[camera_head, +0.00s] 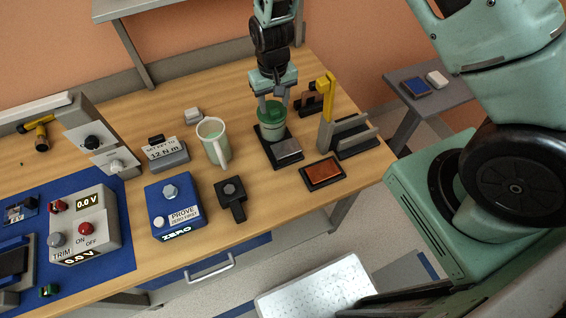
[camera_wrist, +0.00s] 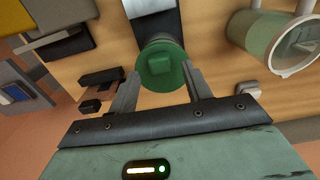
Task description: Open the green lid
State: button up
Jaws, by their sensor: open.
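The green lid (camera_head: 271,110) sits on top of a pale green canister (camera_head: 272,130) on a dark base at the back of the bench. In the wrist view the lid (camera_wrist: 161,67) is round with a raised square knob in its middle. My gripper (camera_head: 274,106) points down over the lid from above. Its two fingers stand open on either side of the lid, as the wrist view shows (camera_wrist: 158,85). I cannot tell whether either finger touches it. The lid looks closed on the canister.
A mug (camera_head: 214,143) stands left of the canister. A yellow-handled upright (camera_head: 327,108) and a grey bracket (camera_head: 350,132) stand close on the right. A dark red pad (camera_head: 323,173) lies in front. A blue box (camera_head: 171,207) stands at the front left.

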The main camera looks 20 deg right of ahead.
notch_tip(320, 180, up, 14)
jog(key=r+b, duration=0.1)
jog(key=b, duration=0.3)
jog(key=s+a+f+n+b, duration=0.3)
jog(key=s+b, duration=0.3)
jog(key=s, duration=0.5)
jog(key=s+a+f+n+y+b, duration=0.1)
jog(key=s+a+f+n+b, duration=0.2)
jog(key=s+b, duration=0.4)
jog(key=shift+s+a+f, duration=0.6)
jog(key=shift+s+f, duration=0.5)
jog(key=shift+s, duration=1.15)
notch_tip(320, 180, up, 8)
jog(key=m+h, duration=0.1)
jog(key=m, duration=0.5)
send_over(274, 110)
notch_tip(274, 110, down, 18)
jog(key=shift+s+r+p, duration=0.15)
jog(key=shift+r+p, duration=0.1)
jog(key=shift+p, duration=0.7)
jog(key=shift+c, duration=0.3)
